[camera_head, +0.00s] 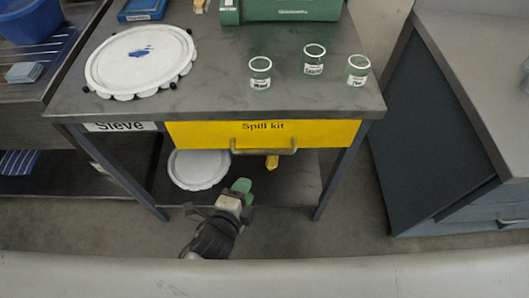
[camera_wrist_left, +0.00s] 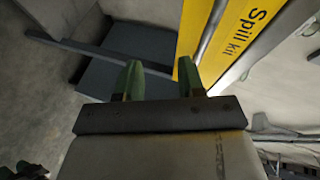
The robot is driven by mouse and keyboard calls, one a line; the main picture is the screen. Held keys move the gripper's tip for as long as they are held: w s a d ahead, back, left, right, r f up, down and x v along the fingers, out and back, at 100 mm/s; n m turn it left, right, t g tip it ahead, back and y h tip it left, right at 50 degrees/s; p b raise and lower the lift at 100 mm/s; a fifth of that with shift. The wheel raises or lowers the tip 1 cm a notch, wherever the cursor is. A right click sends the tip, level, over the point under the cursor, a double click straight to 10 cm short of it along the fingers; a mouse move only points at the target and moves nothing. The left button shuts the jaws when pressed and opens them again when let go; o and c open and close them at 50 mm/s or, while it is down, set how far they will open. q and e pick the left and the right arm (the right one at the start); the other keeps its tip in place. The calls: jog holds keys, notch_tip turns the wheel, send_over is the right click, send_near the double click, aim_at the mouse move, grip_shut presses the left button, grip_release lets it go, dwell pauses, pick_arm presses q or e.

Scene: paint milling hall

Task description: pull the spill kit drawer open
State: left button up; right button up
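The spill kit drawer (camera_head: 205,134) has a yellow front labelled "Spill kit" and sits under the grey table top, looking closed. Its grey bar handle (camera_head: 264,149) runs along the lower part of the front. My left gripper (camera_head: 242,188) has green fingertips and is below and in front of the handle, apart from it in the head view. In the left wrist view the gripper (camera_wrist_left: 160,78) is open with nothing between its fingers. There the yellow front (camera_wrist_left: 238,30) and handle (camera_wrist_left: 211,30) lie beyond the right-hand finger. My right gripper is not in view.
On the table (camera_head: 215,98) stand three labelled glass jars (camera_head: 314,60), a white round lid (camera_head: 125,75) and a green case (camera_head: 290,9). A lower shelf holds another white disc (camera_head: 198,170). A dark cabinet (camera_head: 425,140) stands right. Floor before the drawer is clear.

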pick_arm(q)
jog(key=m+t, duration=0.1)
jog(key=m, duration=0.1)
send_near(263, 151)
jog(key=shift+n+h, duration=0.3)
jog(key=shift+h, duration=0.1)
jog(key=x, duration=0.7)
jog(key=f+x, duration=0.1)
jog(key=x, duration=0.2)
jog(key=shift+w+a, duration=0.15)
jog(key=shift+a, duration=0.1)
grip_shut()
